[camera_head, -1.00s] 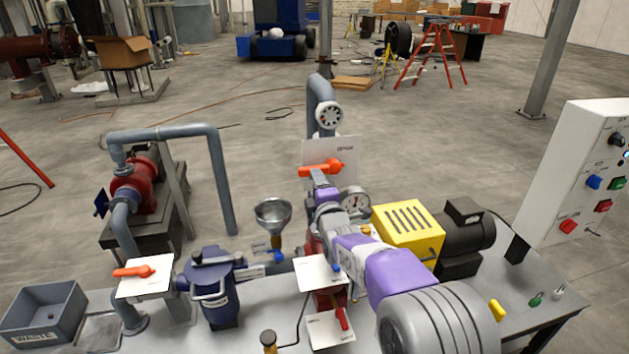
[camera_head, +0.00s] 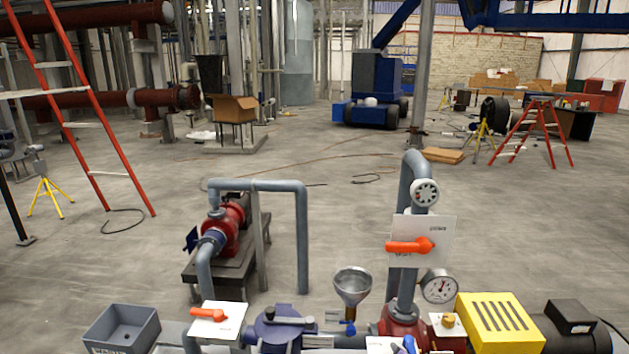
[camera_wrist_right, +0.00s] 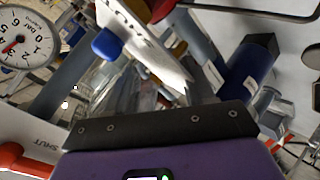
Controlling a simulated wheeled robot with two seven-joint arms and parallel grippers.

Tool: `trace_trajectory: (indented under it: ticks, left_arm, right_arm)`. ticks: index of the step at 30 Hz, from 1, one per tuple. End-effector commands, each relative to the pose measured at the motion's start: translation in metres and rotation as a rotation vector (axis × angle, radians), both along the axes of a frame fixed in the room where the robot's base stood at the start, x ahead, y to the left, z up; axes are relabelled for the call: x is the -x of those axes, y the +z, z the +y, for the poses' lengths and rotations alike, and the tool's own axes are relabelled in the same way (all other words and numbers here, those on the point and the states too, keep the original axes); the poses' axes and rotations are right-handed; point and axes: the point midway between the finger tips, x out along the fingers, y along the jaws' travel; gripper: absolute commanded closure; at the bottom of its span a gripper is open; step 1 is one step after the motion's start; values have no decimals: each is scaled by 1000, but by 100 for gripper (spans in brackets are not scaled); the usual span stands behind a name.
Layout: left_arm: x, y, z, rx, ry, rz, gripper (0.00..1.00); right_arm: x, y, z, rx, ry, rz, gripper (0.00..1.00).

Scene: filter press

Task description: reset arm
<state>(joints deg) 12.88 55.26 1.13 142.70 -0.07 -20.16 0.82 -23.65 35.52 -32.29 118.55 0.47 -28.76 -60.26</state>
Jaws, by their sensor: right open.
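My right gripper (camera_wrist_right: 160,128) shows at the bottom of the right wrist view as a purple housing with a dark bar across its front. It is open, with nothing seen held. A blue handle (camera_wrist_right: 107,43) beside a white plate lies ahead of it, apart from it. A red handle (camera_wrist_right: 22,160) by a plate marked SHUT is at lower left. The gauge (camera_wrist_right: 22,40) is at upper left, and it also shows in the head view (camera_head: 439,286). My left gripper is in neither view.
The bench carries a grey bin (camera_head: 121,330), a metal funnel (camera_head: 352,286), a yellow slotted guard (camera_head: 500,325) and a black motor (camera_head: 573,325). A pipe with an orange handle (camera_head: 410,246) rises above it. Open floor lies beyond, with red ladders (camera_head: 533,132) farther off.

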Motion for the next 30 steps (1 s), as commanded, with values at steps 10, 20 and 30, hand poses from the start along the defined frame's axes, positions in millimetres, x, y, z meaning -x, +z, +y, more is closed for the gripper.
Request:
trace_trajectory:
  ticks: [10,20,30]
  left_arm:
    - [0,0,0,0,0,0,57]
    - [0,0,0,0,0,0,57]
    - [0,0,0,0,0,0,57]
  right_arm:
    - [174,-198,40,-586,-446,596,47]
    - [311,-240,101,-931,-884,995,47]
    - [321,-240,107,-958,-929,1027,56]
